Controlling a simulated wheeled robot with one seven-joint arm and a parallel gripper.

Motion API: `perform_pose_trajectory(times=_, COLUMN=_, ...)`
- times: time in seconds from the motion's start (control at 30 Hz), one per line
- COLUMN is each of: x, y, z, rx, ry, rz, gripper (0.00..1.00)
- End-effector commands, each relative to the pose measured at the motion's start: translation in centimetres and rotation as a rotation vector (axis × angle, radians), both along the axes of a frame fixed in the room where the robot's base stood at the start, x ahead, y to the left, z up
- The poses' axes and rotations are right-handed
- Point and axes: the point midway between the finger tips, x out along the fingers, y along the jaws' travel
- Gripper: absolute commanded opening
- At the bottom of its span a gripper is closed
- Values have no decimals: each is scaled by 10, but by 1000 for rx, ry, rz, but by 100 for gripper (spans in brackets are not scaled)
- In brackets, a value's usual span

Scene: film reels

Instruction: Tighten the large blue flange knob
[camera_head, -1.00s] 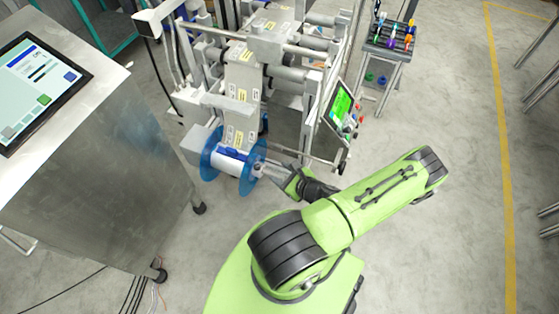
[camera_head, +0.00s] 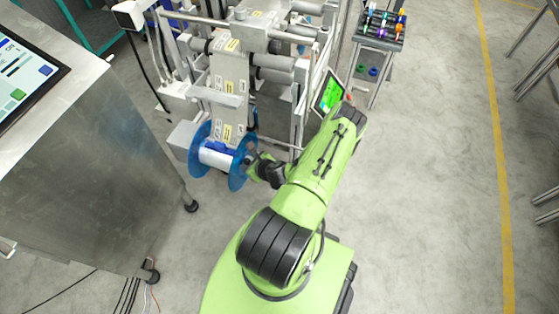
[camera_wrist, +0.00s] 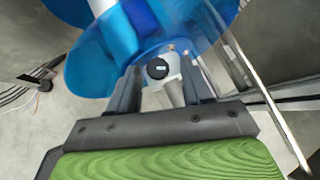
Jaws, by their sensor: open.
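The reel's outer large blue flange (camera_head: 238,178) is a translucent disc on the right end of a white roll (camera_head: 216,158) on the machine. In the wrist view the blue flange (camera_wrist: 95,65) fills the top. A small round black knob (camera_wrist: 157,69) shows at its hub, on a pale metal part. My gripper (camera_wrist: 160,85) is open, with one finger on each side of the knob and apart from it as far as I can see. In the head view my gripper (camera_head: 251,162) is close to the flange's right face. The knob is too small to make out clearly there.
The label machine stands behind the reel, with a green-screen panel (camera_head: 328,93) to the right. A metal cabinet (camera_head: 100,180) with a tilted screen is at left. A cart (camera_head: 379,32) with coloured knobs stands at upper right.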

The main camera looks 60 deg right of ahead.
Motion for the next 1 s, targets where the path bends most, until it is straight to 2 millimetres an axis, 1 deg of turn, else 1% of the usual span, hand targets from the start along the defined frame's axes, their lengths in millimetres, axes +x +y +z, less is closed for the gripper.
perform_pose_trajectory(times=0.03, x=-1, y=-7, z=3, rx=-15, ry=9, rz=63, gripper=53)
perform_pose_trajectory(times=0.27, x=-3, y=-12, z=3, rx=-16, ry=76, rz=357, gripper=53)
perform_pose_trajectory(times=0.3, x=-13, y=-9, z=14, rx=-6, ry=75, rz=348, gripper=53)
perform_pose_trajectory(times=0.4, x=-30, y=-7, z=33, rx=-5, ry=73, rz=343, gripper=53)
perform_pose_trajectory(times=0.7, x=-79, y=-1, z=82, rx=-7, ry=72, rz=343, gripper=53)
perform_pose_trajectory(times=0.8, x=-95, y=1, z=96, rx=-8, ry=71, rz=343, gripper=53)
perform_pose_trajectory(times=0.9, x=-106, y=2, z=107, rx=-7, ry=71, rz=344, gripper=53)
perform_pose_trajectory(times=1.0, x=-113, y=3, z=113, rx=-8, ry=70, rz=344, gripper=53)
